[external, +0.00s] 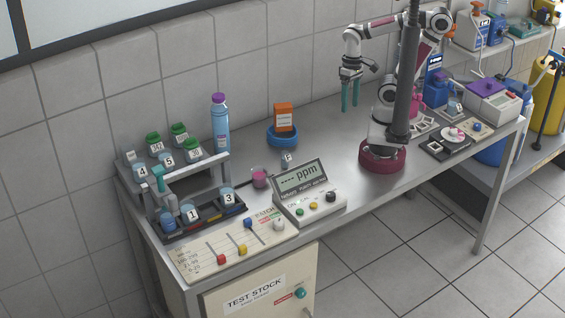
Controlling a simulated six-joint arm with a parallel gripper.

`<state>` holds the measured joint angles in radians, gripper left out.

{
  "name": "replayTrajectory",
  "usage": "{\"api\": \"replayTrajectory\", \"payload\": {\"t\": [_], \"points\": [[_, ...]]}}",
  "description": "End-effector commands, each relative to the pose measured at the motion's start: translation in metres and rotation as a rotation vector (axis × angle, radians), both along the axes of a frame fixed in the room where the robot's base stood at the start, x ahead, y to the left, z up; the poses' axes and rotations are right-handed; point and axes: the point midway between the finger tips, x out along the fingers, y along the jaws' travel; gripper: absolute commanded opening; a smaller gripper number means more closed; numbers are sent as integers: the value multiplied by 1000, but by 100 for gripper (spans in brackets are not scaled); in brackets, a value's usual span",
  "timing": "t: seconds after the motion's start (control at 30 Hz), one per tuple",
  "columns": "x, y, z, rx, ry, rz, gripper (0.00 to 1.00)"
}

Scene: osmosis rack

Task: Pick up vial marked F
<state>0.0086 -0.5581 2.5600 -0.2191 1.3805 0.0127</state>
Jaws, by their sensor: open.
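A small grey vial (287,159) stands alone on the steel table, behind the ppm meter. It has a white label whose mark looks like an F but is too small to read surely. My gripper (350,105) has two teal fingers pointing down, apart, with nothing between them. It hangs over the back part of the table, to the right of the vial and well away from it.
An orange box (284,117) stands in a blue dish (283,136) behind. A blue bottle (220,125) and a rack (205,214) with numbered vials are at left.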

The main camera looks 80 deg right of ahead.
Motion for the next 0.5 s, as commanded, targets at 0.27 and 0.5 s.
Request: {"api": "replayTrajectory", "payload": {"t": [0.27, 0.5], "points": [[7, 9, -20, 154, 166, -148, 68], [68, -1, -87, 784, 413, -840, 68]]}}
